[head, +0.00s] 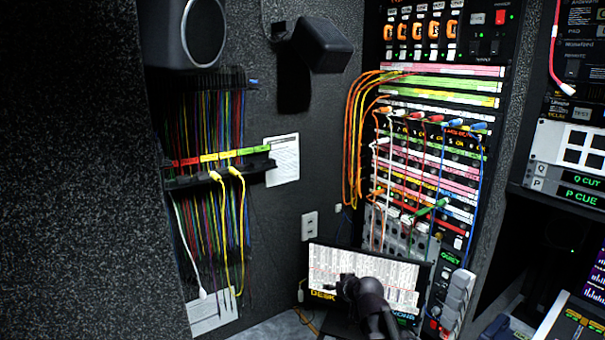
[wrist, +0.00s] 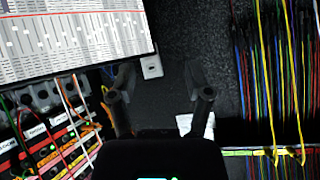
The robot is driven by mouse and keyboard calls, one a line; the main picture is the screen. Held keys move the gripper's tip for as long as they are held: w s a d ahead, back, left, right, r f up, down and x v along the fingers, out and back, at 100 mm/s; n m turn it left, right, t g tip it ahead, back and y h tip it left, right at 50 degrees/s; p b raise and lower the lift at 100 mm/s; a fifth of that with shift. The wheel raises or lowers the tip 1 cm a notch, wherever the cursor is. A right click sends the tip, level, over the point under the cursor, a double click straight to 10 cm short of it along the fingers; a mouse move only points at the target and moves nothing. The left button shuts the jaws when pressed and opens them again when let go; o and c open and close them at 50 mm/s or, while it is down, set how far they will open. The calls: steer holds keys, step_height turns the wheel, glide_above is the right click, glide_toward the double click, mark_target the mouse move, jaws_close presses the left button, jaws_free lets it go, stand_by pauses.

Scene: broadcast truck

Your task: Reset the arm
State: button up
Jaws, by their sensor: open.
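My gripper (wrist: 160,86) is open in the wrist view. Its two dark fingers stand apart with nothing between them, and the dark wall lies behind the gap. In the head view a dark part of my arm (head: 367,296) shows at the bottom middle, in front of the lit screen (head: 330,262); whether the fingertips show there I cannot tell. The screen also fills the upper left of the wrist view (wrist: 75,35), beside the left finger and apart from it.
The patch rack (head: 425,150) with orange, red and blue cables stands right of centre. Hanging cables (head: 205,125) cover the left wall, with two yellow ones plugged in. A speaker (head: 185,32) is at top left.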

steer(key=s+d+f+g+h, duration=0.1)
steer(key=s+d+f+g, duration=0.1)
steer(key=s, duration=0.5)
steer(key=s+d+f+m+g+h+b, duration=0.1)
steer(key=s+d+f+g+h, duration=0.1)
steer(key=s+f+g, duration=0.2)
steer(key=s+d+f+m+g+h, duration=0.1)
steer(key=s+d+f+g, duration=0.2)
steer(key=s, duration=0.7)
steer(key=shift+s+f+g+b, duration=0.15)
steer(key=shift+f+g+b, duration=0.15)
steer(key=shift+f+g, duration=0.15)
steer(key=shift+c, duration=0.6)
steer(key=shift+d, duration=0.2)
